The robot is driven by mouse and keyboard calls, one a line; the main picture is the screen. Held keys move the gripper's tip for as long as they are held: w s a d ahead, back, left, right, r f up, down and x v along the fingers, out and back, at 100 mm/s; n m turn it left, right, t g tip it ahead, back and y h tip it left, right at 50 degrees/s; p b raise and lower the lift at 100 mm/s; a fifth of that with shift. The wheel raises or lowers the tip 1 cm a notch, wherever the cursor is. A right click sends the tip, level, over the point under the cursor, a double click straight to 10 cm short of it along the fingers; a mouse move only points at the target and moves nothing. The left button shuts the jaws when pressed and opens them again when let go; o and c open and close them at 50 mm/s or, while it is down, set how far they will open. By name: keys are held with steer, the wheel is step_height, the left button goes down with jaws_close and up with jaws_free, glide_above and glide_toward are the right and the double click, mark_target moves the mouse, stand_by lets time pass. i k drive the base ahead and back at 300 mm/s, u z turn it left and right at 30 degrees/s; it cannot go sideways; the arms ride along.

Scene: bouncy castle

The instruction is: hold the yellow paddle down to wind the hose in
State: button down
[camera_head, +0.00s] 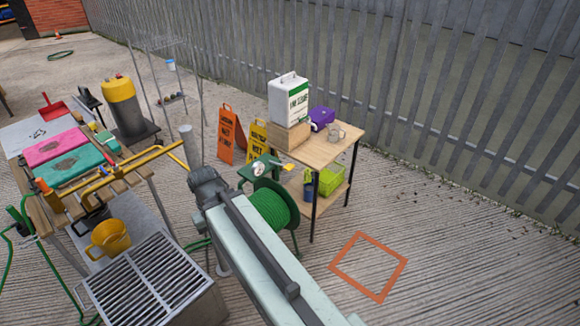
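The green hose (268,210) is wound on a reel that stands near the middle of the view, left of a wooden table. A small yellow piece (288,167), which looks like the paddle, sticks out to the right of a green plate (258,170) above the reel. I cannot tell at this size whether the paddle is up or down. My arm reaches in from the bottom edge and hides part of the reel's left side. I cannot make out my gripper's fingers, and nothing is seen touching the paddle.
The wooden table (345,140) holds a white container (289,100) and a purple case (321,118). Orange and yellow signs (231,135) stand behind the reel. A cluttered bench (60,205) and a metal grate (150,285) are at left. Floor around the orange square outline (380,234) is clear.

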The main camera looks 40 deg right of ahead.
mark_target(289, 167)
steer(key=i, duration=1)
